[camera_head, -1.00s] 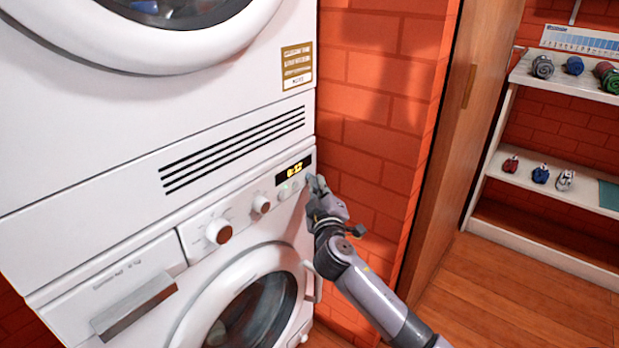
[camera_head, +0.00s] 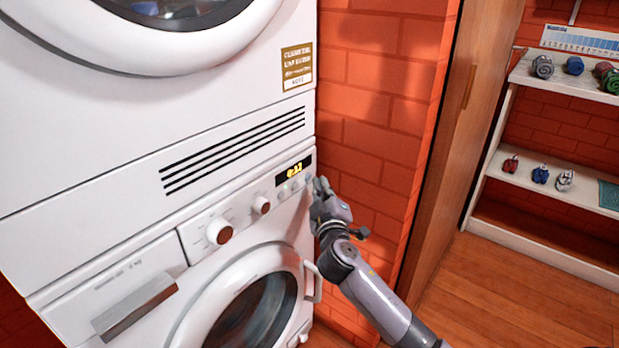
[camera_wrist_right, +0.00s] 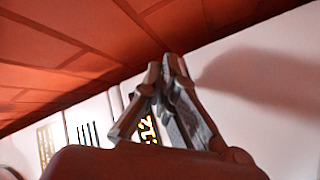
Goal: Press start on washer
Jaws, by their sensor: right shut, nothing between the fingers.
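The washer (camera_head: 140,278) is the lower white machine, with a dryer-like machine stacked on it. Its panel has two knobs, a lit display (camera_head: 294,171) with yellow digits, and small round buttons (camera_head: 290,190) under the display. My right gripper (camera_head: 320,184) is shut and empty at the right end of this panel, by the buttons. I cannot tell whether its tips touch the panel. In the right wrist view the closed fingers (camera_wrist_right: 168,75) point toward the white surface, and part of the display (camera_wrist_right: 148,130) shows behind them. My left gripper is not in view.
The upper machine (camera_head: 100,120) stands above the washer. A brick wall (camera_head: 370,120) is close on the right of my right gripper. A wooden door (camera_head: 450,190) and a white shelf (camera_head: 530,250) with small rolled items stand further right. The wooden floor there is clear.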

